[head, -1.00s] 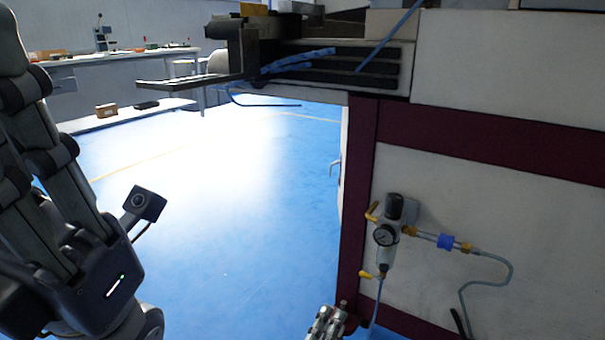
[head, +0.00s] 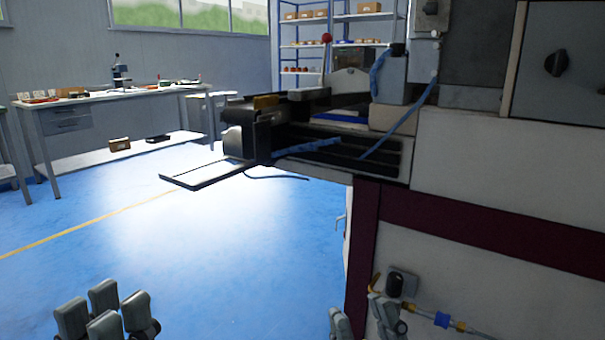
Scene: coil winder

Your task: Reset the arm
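My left gripper (head: 105,314) is at the bottom left of the head view, over the blue floor. Its finger pads point up and stand apart with nothing between them. My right gripper (head: 362,318) is at the bottom, in front of the machine's lower corner. Its fingers are spread and hold nothing visible. The lower parts of both arms are cut off by the picture edge. Both grippers are well below the coil winder (head: 500,150) bench top and touch nothing that I can see.
A lever with a red knob (head: 327,38) stands on top. A pressure regulator (head: 402,284) sits on the machine's front near my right gripper. A workbench (head: 120,92) and shelves (head: 330,45) stand behind. The floor at left is clear.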

